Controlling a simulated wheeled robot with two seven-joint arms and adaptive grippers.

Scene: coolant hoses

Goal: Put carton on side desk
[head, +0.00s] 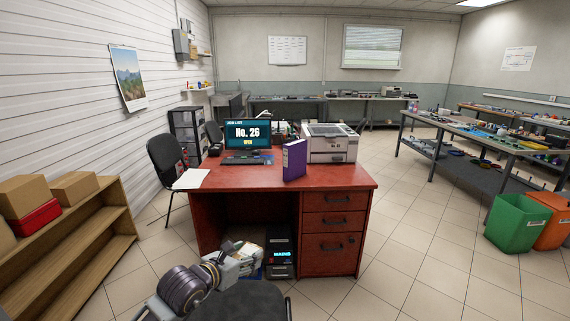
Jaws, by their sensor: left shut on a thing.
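My left gripper (236,263) is low in front of the red desk, above the dark chair seat. The red desk (330,177) stands ahead, higher in the picture than the gripper. On it are a monitor (247,134), a keyboard (246,160), a purple binder (294,160) and a printer (331,143). My right gripper is not in view.
A dark chair seat (243,303) is at the bottom, close to my arm. A wooden shelf (85,243) with cardboard boxes (74,187) is at left. A black chair (168,160) stands left of the desk. Green (518,222) and orange bins are at right. Tiled floor is clear between.

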